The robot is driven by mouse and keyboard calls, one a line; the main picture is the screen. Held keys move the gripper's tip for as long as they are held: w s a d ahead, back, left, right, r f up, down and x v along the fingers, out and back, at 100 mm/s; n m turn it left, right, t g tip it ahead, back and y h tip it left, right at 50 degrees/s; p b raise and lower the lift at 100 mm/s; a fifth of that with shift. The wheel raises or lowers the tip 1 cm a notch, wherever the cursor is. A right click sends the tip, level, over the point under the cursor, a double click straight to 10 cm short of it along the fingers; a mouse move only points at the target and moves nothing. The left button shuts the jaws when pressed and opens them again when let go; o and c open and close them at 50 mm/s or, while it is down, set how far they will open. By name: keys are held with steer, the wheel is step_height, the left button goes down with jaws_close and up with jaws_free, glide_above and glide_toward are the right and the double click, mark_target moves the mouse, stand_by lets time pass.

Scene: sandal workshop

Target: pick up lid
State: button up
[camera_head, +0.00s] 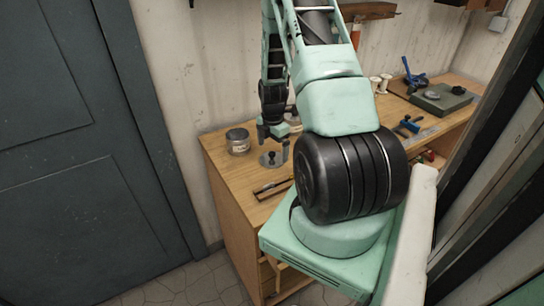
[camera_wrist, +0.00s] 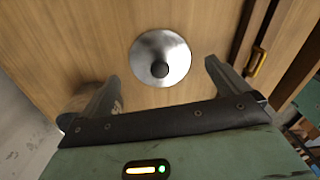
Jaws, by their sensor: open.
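The lid (camera_head: 272,159) is a round metal disc with a black knob, lying on the wooden workbench near its left end. In the wrist view the lid (camera_wrist: 175,45) lies ahead of my fingers, knob towards the camera. My gripper (camera_head: 273,132) is above the lid in the head view. In the wrist view my gripper (camera_wrist: 160,72) is open, its two fingers apart with nothing between them. The lid looks apart from both fingers. A metal jar (camera_head: 238,141) stands on the bench left of the lid.
The wooden workbench (camera_head: 225,165) runs right along the wall. A slim dark tool (camera_head: 272,188) lies near the front edge. Blue tools (camera_head: 407,126), white spools (camera_head: 380,83) and a dark green block (camera_head: 440,98) are further right. A grey door (camera_head: 75,150) stands left.

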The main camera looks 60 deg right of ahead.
mark_target(272, 157)
steer(key=shift+f+p, duration=0.35)
steer(key=shift+f, duration=1.1)
steer(key=c, duration=0.9)
steer(key=shift+r, duration=0.15)
